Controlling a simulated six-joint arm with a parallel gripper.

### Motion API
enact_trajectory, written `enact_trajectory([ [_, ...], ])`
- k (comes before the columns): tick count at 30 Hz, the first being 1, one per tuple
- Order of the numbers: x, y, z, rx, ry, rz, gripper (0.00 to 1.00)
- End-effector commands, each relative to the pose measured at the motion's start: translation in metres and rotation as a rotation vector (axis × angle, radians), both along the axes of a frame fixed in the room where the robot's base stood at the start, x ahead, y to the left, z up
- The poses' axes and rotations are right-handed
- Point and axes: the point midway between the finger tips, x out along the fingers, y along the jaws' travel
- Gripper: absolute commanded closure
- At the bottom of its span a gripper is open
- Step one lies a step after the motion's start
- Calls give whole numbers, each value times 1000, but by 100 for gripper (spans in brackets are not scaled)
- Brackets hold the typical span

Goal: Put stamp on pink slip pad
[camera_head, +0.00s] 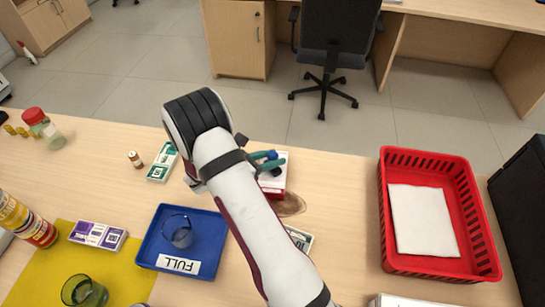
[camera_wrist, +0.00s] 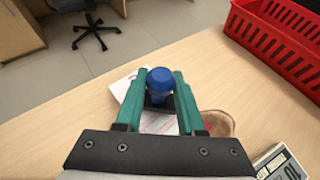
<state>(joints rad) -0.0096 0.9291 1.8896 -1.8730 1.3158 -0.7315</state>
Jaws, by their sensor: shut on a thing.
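My gripper (camera_wrist: 160,97) has teal fingers shut on the stamp (camera_wrist: 160,80), which has a round blue knob and a dark base. In the head view the stamp's blue top (camera_head: 271,155) shows between the fingers, partly hidden by my arm. The slip pad (camera_head: 281,180), white on top with red or pink edges, lies under the stamp; its pale printed sheet also shows in the wrist view (camera_wrist: 157,122). The stamp's base appears over the pad; I cannot tell whether it touches it.
A brown oval dish (camera_head: 291,204) sits right beside the pad. A red basket (camera_head: 390,240) holding a white sheet stands at right. A blue tray (camera_head: 150,247) marked FULL holds a glass (camera_head: 179,233). Bare counter lies between pad and basket.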

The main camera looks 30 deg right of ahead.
Motion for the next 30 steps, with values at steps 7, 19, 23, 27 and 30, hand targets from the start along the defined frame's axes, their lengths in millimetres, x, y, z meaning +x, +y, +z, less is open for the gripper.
enact_trajectory([
  [7, 0, 0, -3, 0, 0, 0, 37],
  [19, 0, 6, 4, -1, -1, 2, 32],
  [23, -2, 33, 17, 0, -1, 5, 32],
  [27, -5, 67, 34, -1, -4, 5, 32],
  [30, -8, 88, 43, 0, -2, 5, 32],
])
